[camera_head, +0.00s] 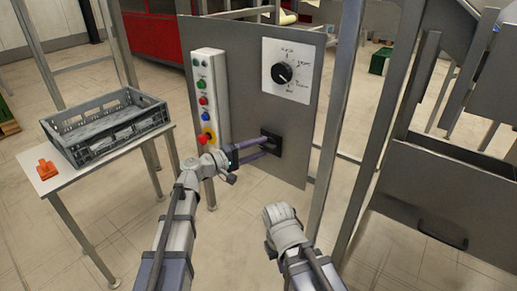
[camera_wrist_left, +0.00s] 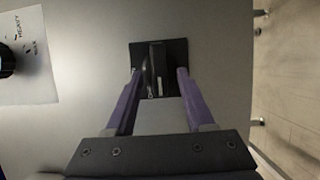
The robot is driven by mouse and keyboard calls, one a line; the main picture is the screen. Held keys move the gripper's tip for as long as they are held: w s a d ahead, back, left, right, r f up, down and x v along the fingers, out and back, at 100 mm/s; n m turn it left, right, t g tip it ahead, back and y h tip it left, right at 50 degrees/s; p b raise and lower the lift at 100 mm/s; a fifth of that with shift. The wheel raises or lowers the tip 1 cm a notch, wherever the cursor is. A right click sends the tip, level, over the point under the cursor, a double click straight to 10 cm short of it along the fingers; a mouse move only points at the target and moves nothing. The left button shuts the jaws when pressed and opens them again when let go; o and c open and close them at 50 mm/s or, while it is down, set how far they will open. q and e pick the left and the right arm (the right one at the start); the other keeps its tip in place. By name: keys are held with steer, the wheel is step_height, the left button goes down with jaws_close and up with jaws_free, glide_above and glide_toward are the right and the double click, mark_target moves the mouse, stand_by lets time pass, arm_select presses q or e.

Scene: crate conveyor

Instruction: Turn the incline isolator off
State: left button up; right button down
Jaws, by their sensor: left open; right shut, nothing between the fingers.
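A black switch plate, the isolator (camera_head: 276,145), is set low on the grey panel. In the left wrist view the isolator (camera_wrist_left: 146,47) has a dark upright handle in its middle. My left gripper (camera_head: 265,143) is open in front of it. In the left wrist view its purple fingers (camera_wrist_left: 158,77) stand on either side of the handle, with visible gaps. I cannot tell whether the fingertips touch the plate. My right gripper (camera_head: 280,213) is shut and empty, low in front of the panel; its fingers are hard to make out.
A rotary selector (camera_head: 282,73) on a white plate sits above the isolator. A button box (camera_head: 208,65) with a red emergency stop (camera_head: 204,138) stands left of it. A grey crate (camera_head: 78,118) and orange object (camera_head: 47,169) are on the left table. Metal posts stand right.

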arm_select(q)
steer(key=v, duration=0.8)
steer(key=shift+w, duration=0.15)
steer(key=s+d+f+m+g+y+p, duration=0.1)
steer(key=s+d+f+m+g+y, duration=0.65)
steer(key=s+f, duration=0.6)
steer(key=s+a+f+m+g+y+p, duration=0.25)
steer(key=s+a+f+y, duration=0.3)
steer(key=s+y, duration=0.4)
step_height(320, 180, up, 37)
steer(key=p, duration=3.6)
steer(key=shift+s+h, duration=0.25)
steer(key=shift+h, duration=0.05)
